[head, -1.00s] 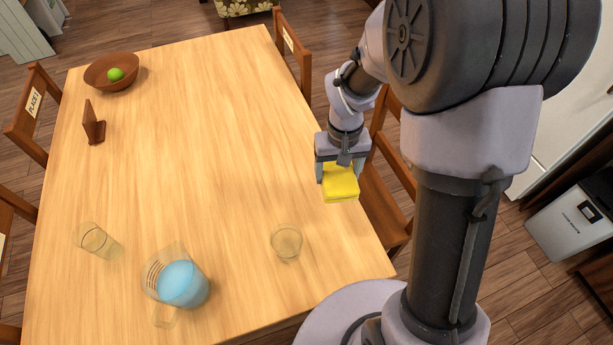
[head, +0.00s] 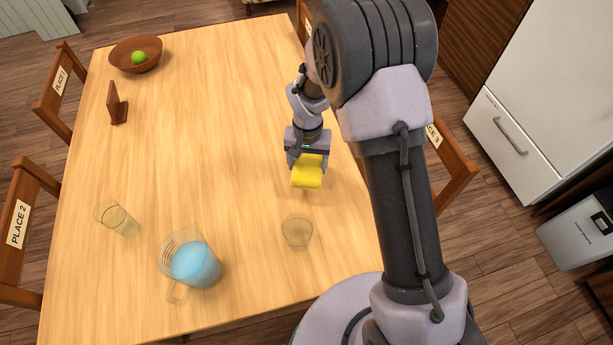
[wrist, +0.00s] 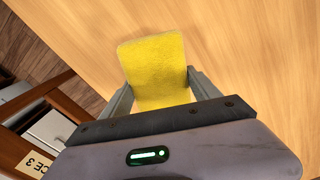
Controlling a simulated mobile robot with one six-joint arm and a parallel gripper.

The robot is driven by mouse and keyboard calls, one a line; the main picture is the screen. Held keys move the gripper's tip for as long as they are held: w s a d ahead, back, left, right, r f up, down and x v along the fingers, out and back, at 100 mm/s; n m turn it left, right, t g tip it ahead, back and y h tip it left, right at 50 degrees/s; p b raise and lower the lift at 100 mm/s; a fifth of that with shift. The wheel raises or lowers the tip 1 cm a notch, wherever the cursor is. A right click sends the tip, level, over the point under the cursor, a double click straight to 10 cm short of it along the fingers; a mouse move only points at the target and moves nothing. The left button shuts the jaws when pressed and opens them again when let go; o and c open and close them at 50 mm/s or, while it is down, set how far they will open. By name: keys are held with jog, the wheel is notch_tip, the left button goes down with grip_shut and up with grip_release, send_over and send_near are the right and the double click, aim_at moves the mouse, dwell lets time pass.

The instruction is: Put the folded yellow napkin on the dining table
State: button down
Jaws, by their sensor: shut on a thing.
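The folded yellow napkin (head: 307,172) is held between the fingers of my gripper (head: 306,160). In the head view it is over the right part of the wooden dining table (head: 215,125), near the table's right edge. I cannot tell for certain whether its lower side touches the tabletop. In the wrist view the napkin (wrist: 155,70) sticks out between the two grey fingers, with the tabletop (wrist: 250,50) behind it. My gripper is shut on the napkin.
A clear glass (head: 297,231) stands just in front of the napkin. A jug with blue contents (head: 196,265) and another glass (head: 117,219) are front left. A bowl (head: 135,54) with a green fruit (head: 139,58) and a brown stand (head: 117,104) are farther back. The table's middle is clear.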

notch_tip(320, 180, down, 7)
jog(key=shift+r+b, duration=0.1)
jog(key=shift+b, duration=0.95)
jog(key=shift+r, duration=0.1)
jog(key=shift+c, duration=0.8)
grip_release()
jog(key=shift+f, duration=0.2)
